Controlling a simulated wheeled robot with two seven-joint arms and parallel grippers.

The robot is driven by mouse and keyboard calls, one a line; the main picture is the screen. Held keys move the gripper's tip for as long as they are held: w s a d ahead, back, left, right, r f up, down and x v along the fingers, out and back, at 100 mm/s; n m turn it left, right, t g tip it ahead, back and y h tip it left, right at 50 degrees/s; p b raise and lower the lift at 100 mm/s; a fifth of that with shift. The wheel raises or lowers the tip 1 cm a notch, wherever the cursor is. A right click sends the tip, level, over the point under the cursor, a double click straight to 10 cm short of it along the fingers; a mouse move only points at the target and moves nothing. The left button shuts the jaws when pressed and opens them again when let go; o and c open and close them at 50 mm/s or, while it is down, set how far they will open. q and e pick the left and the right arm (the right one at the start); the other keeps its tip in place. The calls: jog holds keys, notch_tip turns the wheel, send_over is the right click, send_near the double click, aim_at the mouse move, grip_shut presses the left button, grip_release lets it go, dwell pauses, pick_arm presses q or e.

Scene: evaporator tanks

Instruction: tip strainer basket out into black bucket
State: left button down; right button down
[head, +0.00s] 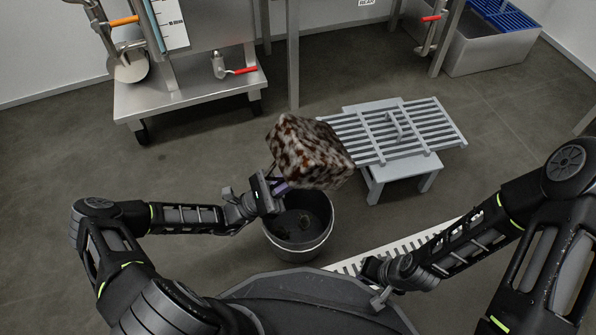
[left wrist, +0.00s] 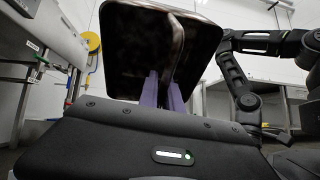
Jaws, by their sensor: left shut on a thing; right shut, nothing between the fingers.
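The strainer basket (head: 310,150) is a boxy piece mottled brown and white. It is tilted, above and behind the black bucket (head: 328,236). My left gripper (head: 281,186) is shut on it from the near left side. In the left wrist view the basket (left wrist: 130,50) is a dark, round-cornered panel with a ridge between my purple fingers (left wrist: 165,95). I cannot tell where its open side faces. The bucket stands on the floor, its far rim partly hidden by the basket; dark lumps show inside. My right gripper (head: 379,297) is shut and empty, low, right of the bucket.
A grey slatted rack on a low stand (head: 395,130) is right of the basket. A wheeled steel tank frame (head: 190,95) with valves stands at the back left. A steel basin with a blue grate (head: 495,45) is at the back right. A white slatted strip (head: 400,250) lies right of the bucket.

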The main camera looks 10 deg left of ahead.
dwell(0.4)
